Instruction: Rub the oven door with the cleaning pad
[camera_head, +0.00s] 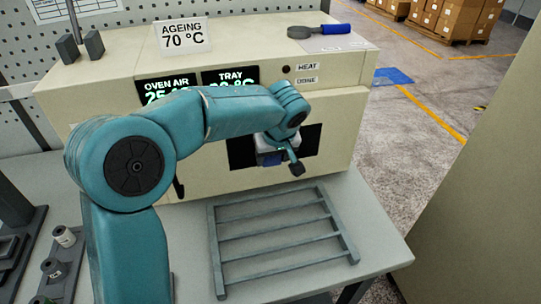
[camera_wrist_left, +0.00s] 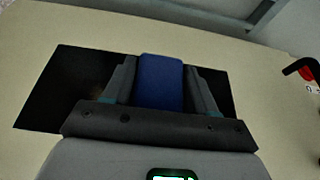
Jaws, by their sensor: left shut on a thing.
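The cream oven (camera_head: 345,110) stands at the back of the table, its front door (camera_head: 210,172) facing me with a dark window (camera_head: 305,140). My left gripper (camera_head: 278,155) is in front of the window, partly behind my own arm. It is shut on the blue cleaning pad (camera_head: 268,159). In the left wrist view the pad (camera_wrist_left: 160,82) sits between both fingers, over the dark window (camera_wrist_left: 70,88) and the cream door (camera_wrist_left: 25,60). Whether the pad touches the door cannot be told. My right gripper is not in view.
A grey slatted rack (camera_head: 280,238) lies on the table (camera_head: 375,235) before the oven. Small spools (camera_head: 64,237) stand at the left. A blue-handled tool (camera_head: 320,31) lies on the oven top. A large beige panel (camera_head: 480,200) stands at the right.

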